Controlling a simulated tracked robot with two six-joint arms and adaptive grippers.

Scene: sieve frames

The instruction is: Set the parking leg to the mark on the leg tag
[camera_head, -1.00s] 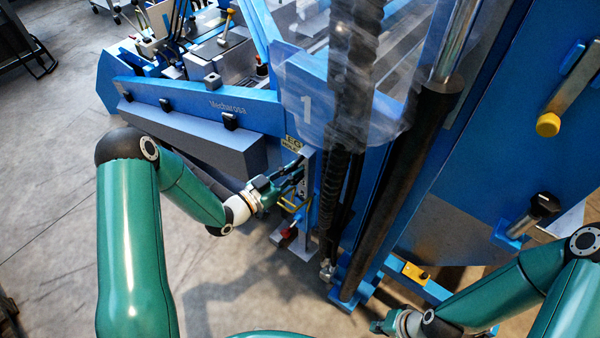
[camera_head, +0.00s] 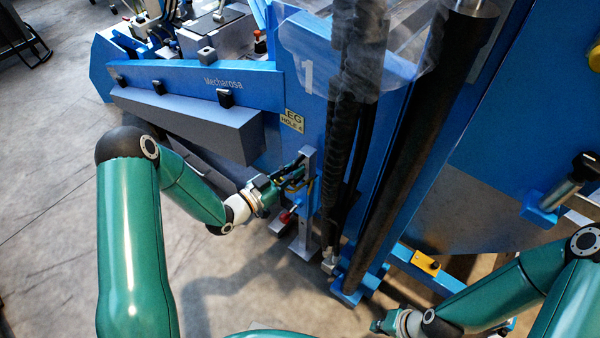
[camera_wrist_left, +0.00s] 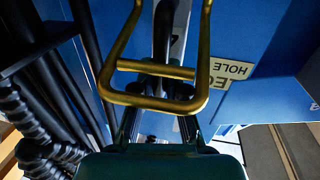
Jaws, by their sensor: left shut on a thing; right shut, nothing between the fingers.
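The parking leg (camera_head: 306,215) is a grey upright bar with a flat foot, beside the blue machine frame. The leg tag (camera_head: 292,120) above it reads "HOLE 4"; it shows upside down in the left wrist view (camera_wrist_left: 233,68). A yellow bent handle (camera_wrist_left: 155,103) crosses in front of the fingers in the left wrist view. A red-ended pin (camera_head: 287,215) sits low beside the leg. My right gripper (camera_head: 380,326) is shut and empty at the bottom edge.
Black hoses (camera_head: 343,150) and a dark cylinder (camera_head: 400,165) stand just right of the leg. A grey beam (camera_head: 190,122) runs above my left forearm. Open concrete floor (camera_head: 235,285) lies left of and below the leg.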

